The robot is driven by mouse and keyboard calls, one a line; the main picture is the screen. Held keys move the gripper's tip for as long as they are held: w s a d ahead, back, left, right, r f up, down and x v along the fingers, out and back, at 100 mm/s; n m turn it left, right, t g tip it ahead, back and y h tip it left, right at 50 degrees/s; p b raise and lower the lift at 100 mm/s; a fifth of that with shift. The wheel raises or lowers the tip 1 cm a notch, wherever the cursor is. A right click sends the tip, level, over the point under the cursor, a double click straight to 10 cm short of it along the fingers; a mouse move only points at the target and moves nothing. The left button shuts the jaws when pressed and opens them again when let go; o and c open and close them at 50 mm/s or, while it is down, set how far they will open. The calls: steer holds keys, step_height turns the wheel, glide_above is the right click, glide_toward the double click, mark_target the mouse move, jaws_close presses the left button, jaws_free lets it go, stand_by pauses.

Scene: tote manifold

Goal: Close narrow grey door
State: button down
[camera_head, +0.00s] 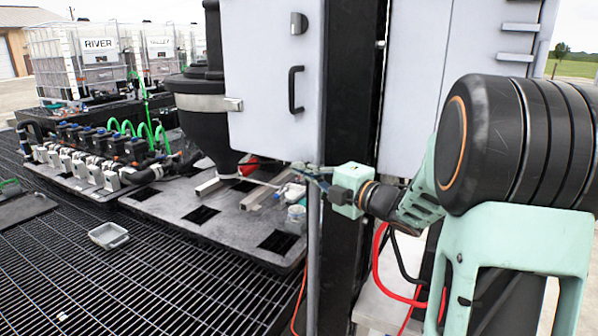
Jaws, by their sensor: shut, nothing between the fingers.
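A narrow light grey door (262,75) with a black handle (296,90) shows at the upper middle. It appears swung open, standing out to the left of the cabinet's dark frame (352,110). My gripper (298,168) is shut and empty at the door's lower right corner, just under its bottom edge. I cannot tell whether the fingertips touch the door. The door's top is out of view.
A black hopper (205,120) stands behind and left of the door. A grey pallet (225,225) with small items lies below it. Another grey panel (412,90) is at right. Red and black cables (385,265) hang beneath my arm. Grated floor (130,275) at left is mostly clear, with a small grey tray (108,236).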

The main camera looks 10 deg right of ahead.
steer(key=shift+w+d, duration=0.1)
steer(key=shift+d, duration=0.05)
steer(key=shift+w+d+b, duration=0.65)
steer(key=shift+w+d, duration=0.05)
steer(key=shift+d, duration=0.1)
steer(key=shift+d+r, duration=0.1)
steer(key=shift+r, duration=0.05)
